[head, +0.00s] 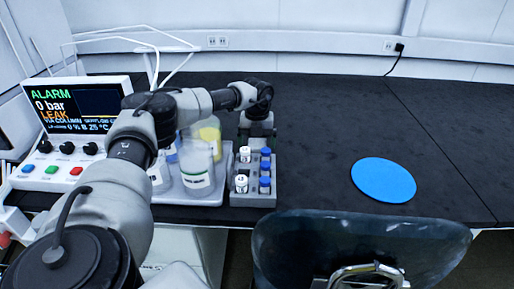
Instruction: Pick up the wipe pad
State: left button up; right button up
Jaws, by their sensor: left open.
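A flat, round blue pad (384,180) lies on the dark bench top at the right; it is the only thing in view that looks like the wipe pad. My left arm reaches in from the left, over the bottles. My left gripper (257,140) points down just behind the vial rack, well to the left of the blue pad and apart from it. It is open; its fingertips are small and partly hidden by the rack, and I see nothing held. My right gripper is not in view.
A grey rack (252,199) holds several blue- and white-capped vials. Bottles stand on a white tray (207,198) beside it. An instrument (85,105) at the left reads ALARM and LEAK. A dark translucent chair-like back (350,240) stands at the front edge. The bench around the pad is clear.

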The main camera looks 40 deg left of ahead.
aim_at(258, 144)
pick_arm(q)
jog(key=shift+f, duration=0.2)
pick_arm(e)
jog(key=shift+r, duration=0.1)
pick_arm(q)
jog(key=c, duration=1.1)
jog(key=shift+o, duration=0.2)
jog(key=shift+r, duration=0.15)
jog(key=shift+r, duration=0.3)
jog(key=r, duration=0.4)
jog(key=shift+d+p, duration=0.2)
jog(key=shift+p, duration=0.2)
jog(key=w+d+r, duration=0.1)
jog(key=d+r, duration=0.5)
jog(key=d, duration=0.5)
jog(key=shift+p, duration=0.35)
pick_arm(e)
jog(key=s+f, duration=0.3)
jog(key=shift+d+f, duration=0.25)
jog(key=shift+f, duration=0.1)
pick_arm(q)
jog(key=shift+d+r, duration=0.1)
